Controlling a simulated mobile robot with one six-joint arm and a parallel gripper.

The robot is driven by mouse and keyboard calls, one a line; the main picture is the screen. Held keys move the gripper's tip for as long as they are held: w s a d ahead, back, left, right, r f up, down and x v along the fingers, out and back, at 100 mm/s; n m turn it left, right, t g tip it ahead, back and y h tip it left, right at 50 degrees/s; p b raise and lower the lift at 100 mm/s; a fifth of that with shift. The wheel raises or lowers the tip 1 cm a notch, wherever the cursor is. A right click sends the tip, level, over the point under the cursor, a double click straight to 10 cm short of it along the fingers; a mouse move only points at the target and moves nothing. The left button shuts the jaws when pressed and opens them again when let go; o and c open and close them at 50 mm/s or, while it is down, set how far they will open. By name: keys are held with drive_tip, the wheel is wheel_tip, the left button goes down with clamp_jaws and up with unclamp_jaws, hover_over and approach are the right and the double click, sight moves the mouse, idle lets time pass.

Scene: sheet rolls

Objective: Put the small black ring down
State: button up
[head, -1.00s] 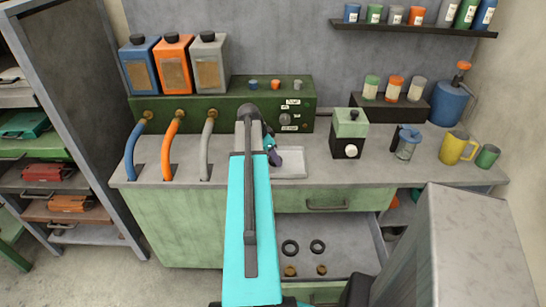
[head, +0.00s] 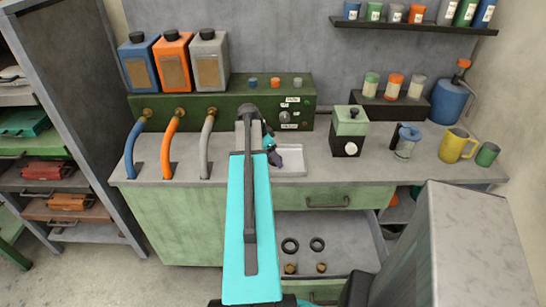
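My gripper (head: 275,159) is a small dark shape at the end of my arm, at the left end of a shallow pale tray (head: 292,173) on the worktop. My arm hides part of it, and its fingers are too small to tell open from shut. I cannot make out a ring in it. Two black rings lie in the open drawer (head: 350,257) below: a slightly larger one (head: 290,254) at left and a slightly smaller one (head: 317,252) at right. They lie apart from each other, and my gripper is well above and behind them.
Two brass-coloured fittings (head: 321,267) lie in front of the rings. A green and black box with a knob (head: 349,131) stands right of the tray. Three hoses (head: 171,147) and a green panel (head: 222,111) are at left and behind. The worktop between tray and box is clear.

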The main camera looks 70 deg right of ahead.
drive_tip(key=shift+r, duration=0.2)
drive_tip(key=b+v, duration=0.2)
drive_tip(key=v, duration=1)
drive_tip(key=shift+f, duration=0.1)
idle(0.8)
